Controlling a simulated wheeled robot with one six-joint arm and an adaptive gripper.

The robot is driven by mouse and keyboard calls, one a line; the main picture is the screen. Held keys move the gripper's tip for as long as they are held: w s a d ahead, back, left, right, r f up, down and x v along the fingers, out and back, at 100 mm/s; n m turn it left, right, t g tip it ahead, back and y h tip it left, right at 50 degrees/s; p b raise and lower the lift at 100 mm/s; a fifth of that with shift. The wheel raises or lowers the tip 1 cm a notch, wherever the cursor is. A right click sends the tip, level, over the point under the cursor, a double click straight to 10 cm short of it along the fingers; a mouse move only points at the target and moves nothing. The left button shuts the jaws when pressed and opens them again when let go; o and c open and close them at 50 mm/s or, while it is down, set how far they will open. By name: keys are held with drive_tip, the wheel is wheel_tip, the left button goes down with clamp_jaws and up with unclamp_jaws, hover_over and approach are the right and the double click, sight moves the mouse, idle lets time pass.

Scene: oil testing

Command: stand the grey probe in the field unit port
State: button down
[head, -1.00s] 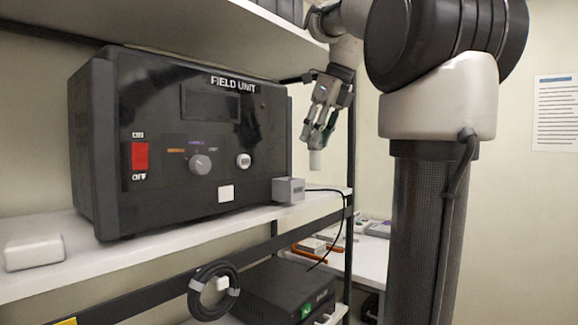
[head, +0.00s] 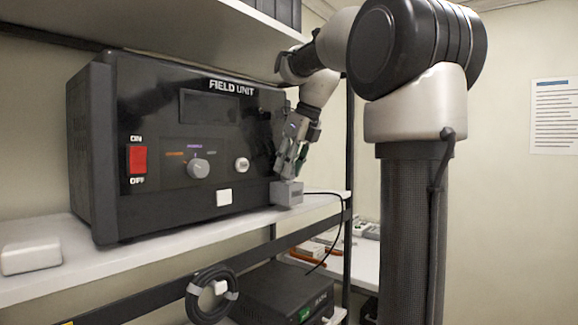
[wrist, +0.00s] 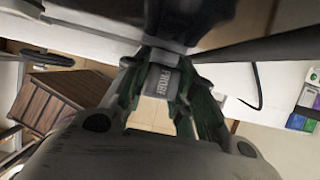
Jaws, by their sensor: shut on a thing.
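The field unit (head: 185,140) is a large black box with a red switch and a knob, standing on the white shelf. A small grey port block (head: 288,193) stands at its front right corner. My gripper (head: 286,178) is directly above this block, tilted, with its fingertips at the top of the block. In the wrist view, the green-padded fingers (wrist: 166,70) close around a narrow grey area, where a face reading PROBE (wrist: 162,82) shows. The grey probe is mostly hidden by the fingers, and I cannot tell how far it is inside the port.
A black cable (head: 335,222) runs from the port block's side. A white block (head: 31,255) lies on the shelf at left. An upper shelf (head: 190,32) overhangs the unit. Below are a coiled cable (head: 207,300) and a black box (head: 285,288).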

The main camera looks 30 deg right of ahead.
drive_tip(key=c, duration=1.2)
unclamp_jaws()
drive_tip(key=shift+o, duration=0.2)
drive_tip(key=shift+r, duration=0.1)
drive_tip(key=v, duration=1.2)
drive_tip(key=s+a+f+n, duration=0.2)
drive_tip(key=s+f+n, duration=0.4)
drive_tip(key=f+n, duration=0.4)
drive_tip(key=s+a+f+n+h, duration=0.1)
drive_tip(key=s+a+f+n, duration=0.1)
drive_tip(key=s+f+n, duration=0.4)
drive_tip(key=s+a+f+n, duration=0.2)
drive_tip(key=s+f+n, duration=0.5)
drive_tip(key=f+n, duration=0.9)
drive_tip(key=shift+a+h, duration=0.3)
drive_tip(key=shift+a, duration=0.05)
